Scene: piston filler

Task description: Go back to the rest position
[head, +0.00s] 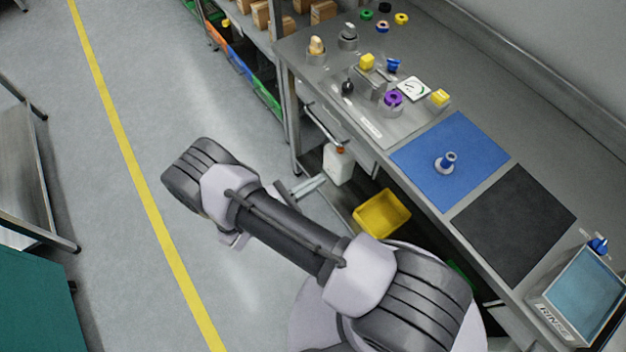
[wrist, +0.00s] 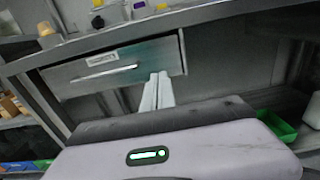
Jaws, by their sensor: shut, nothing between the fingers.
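My gripper (wrist: 160,76) shows in the wrist view as two pale fingers side by side, shut with nothing between them. The fingers point toward the front of a grey drawer (wrist: 115,68) under the workbench. I cannot tell the gap between the fingertips and the drawer. In the head view my arm is bent out over the floor to the left of the bench, and its upper links hide much of the wrist.
The workbench (head: 462,200) runs along the right, with a blue mat (head: 425,165), a black mat (head: 515,225) and a rinse tray (head: 578,290). A yellow bin (head: 382,213) and white jug (head: 338,165) sit below. Open floor (head: 110,200) lies left.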

